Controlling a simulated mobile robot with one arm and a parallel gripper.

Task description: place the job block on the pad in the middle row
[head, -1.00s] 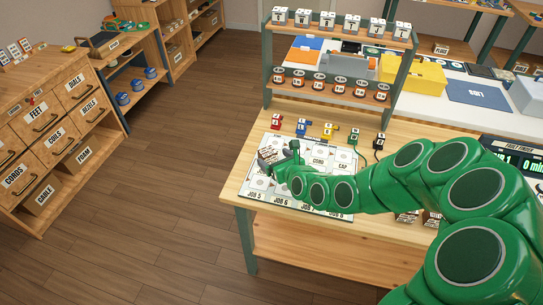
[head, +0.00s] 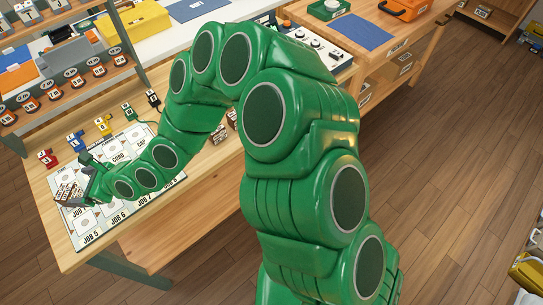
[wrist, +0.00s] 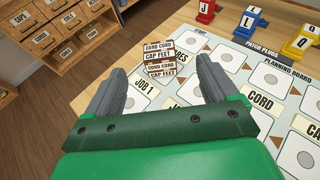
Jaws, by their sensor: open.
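A brown-and-white job block (wrist: 160,57), lettered CORD CORD and CAP FEET, is at the planning board's far-left corner in the wrist view. It also shows in the head view (head: 67,193), beside my gripper (head: 86,188). In the wrist view my gripper (wrist: 161,68) is open, its grey fingers on either side of the line to the block. The block appears at or just beyond the fingertips, and contact cannot be told. The planning board (head: 70,228) has white pads with grey discs, labelled JOB 1, CORD, CAP and JOB 5. My arm hides part of it.
Red, blue, yellow, green and black patch plugs (head: 103,126) stand along the board's back edge. More brown lettered blocks (head: 218,133) sit right of the board, partly behind my arm. A shelf (head: 75,105) of labelled items rises behind. Open floor lies right of the table.

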